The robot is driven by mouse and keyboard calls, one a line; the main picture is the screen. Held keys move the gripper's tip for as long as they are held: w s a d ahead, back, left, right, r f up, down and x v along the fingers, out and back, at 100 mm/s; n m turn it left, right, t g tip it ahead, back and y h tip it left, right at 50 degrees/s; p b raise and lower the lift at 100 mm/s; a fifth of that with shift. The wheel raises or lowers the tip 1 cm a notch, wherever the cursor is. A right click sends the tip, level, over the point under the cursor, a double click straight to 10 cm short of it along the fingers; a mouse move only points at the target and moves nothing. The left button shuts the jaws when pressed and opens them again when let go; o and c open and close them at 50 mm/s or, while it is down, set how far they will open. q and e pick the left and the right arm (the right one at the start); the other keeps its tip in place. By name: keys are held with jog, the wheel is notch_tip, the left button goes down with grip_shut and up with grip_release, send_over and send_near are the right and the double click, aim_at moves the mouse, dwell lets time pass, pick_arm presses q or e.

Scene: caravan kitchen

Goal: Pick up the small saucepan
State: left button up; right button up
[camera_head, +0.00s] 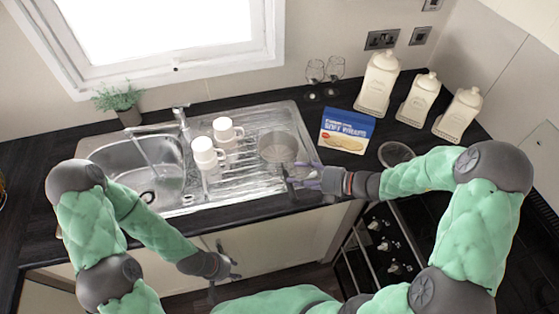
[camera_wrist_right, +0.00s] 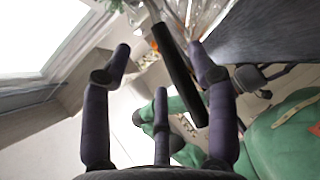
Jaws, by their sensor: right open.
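The small saucepan (camera_head: 277,147) is a metal pan standing on the ridged drainboard right of the sink bowl. Its dark handle (camera_head: 289,184) points toward the counter's front edge. My right gripper (camera_head: 300,176) is open at the handle, with its fingers pointing left. In the right wrist view the black handle (camera_wrist_right: 178,75) runs between the spread fingers of my right gripper (camera_wrist_right: 160,70). I cannot tell whether any finger touches it. My left gripper (camera_head: 226,275) hangs low in front of the cabinet doors, empty, its fingers spread.
Two wine glasses (camera_head: 315,72) stand at the back. A tap (camera_head: 181,119) rises behind the sink.

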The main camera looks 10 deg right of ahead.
aim_at(287, 176)
jog(key=x, duration=0.2)
jog(key=b+x, duration=0.1)
jog(key=shift+a+f, duration=0.3)
jog(key=shift+f, duration=0.2)
jog(key=shift+w+a, duration=0.25)
jog(key=shift+a, duration=0.05)
grip_shut()
